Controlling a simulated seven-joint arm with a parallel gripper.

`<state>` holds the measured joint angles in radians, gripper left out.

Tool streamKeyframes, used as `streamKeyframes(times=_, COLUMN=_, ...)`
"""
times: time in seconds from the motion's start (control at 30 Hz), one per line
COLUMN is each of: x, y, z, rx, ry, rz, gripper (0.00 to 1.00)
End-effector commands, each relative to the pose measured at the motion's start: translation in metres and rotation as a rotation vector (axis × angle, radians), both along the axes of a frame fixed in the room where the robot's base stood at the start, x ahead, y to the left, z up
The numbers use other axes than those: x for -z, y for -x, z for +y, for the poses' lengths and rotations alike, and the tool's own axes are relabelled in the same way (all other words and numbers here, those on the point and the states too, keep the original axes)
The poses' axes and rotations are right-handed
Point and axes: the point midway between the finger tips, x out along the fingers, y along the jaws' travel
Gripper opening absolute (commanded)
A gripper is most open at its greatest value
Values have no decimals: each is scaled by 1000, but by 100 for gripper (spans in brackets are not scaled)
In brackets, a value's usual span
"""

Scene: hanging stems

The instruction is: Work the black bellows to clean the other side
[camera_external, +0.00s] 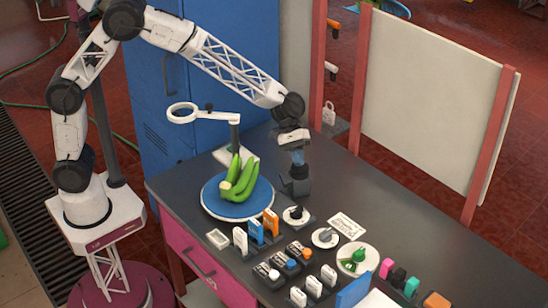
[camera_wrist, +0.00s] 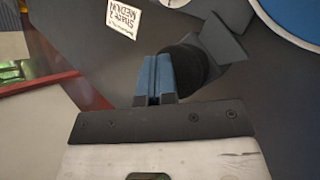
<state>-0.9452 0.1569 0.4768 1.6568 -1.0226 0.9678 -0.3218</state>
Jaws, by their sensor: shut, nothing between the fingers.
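The black bellows (camera_external: 295,184) stands on the dark bench to the right of the turntable; in the wrist view its round black body (camera_wrist: 190,68) shows just beyond the fingers. My gripper (camera_external: 298,158) points down right above it, blue fingers shut with nothing between them; in the wrist view the fingertips (camera_wrist: 154,62) overlap the bellows' left edge. I cannot tell whether they touch it. A bunch of green bananas (camera_external: 241,183) lies on the blue turntable (camera_external: 214,202) with a pale rim. Its far side is hidden in the external view.
A magnifier ring on a stand (camera_external: 183,113) rises behind the turntable. Dials, coloured blocks and switches crowd the front of the bench, with a printed card (camera_external: 347,225) and a white dish (camera_external: 373,263). A white panel (camera_external: 425,95) stands behind. The bench right of the bellows is clear.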

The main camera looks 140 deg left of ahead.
Motion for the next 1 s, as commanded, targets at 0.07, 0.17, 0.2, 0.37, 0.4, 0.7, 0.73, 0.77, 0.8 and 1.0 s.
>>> streamKeyframes(times=0.07, x=1, y=0, z=0, rx=0, ry=1, rz=1, gripper=0)
streamKeyframes(times=0.17, x=2, y=0, z=0, rx=0, ry=1, rz=1, gripper=0)
streamKeyframes(times=0.2, x=3, y=0, z=0, rx=0, ry=1, rz=1, gripper=0)
streamKeyframes(times=0.37, x=4, y=0, z=0, rx=0, ry=1, rz=1, gripper=0)
streamKeyframes(times=0.4, x=4, y=0, z=0, rx=0, ry=1, rz=1, gripper=0)
streamKeyframes(times=0.7, x=3, y=0, z=0, rx=0, ry=1, rz=1, gripper=0)
streamKeyframes(times=0.73, x=2, y=0, z=0, rx=0, ry=1, rz=1, gripper=0)
streamKeyframes(times=0.77, x=2, y=0, z=0, rx=0, ry=1, rz=1, gripper=0)
streamKeyframes(times=0.8, x=1, y=0, z=0, rx=0, ry=1, rz=1, gripper=0)
streamKeyframes(times=1.0, x=-7, y=0, z=0, rx=0, ry=0, rz=0, gripper=0)
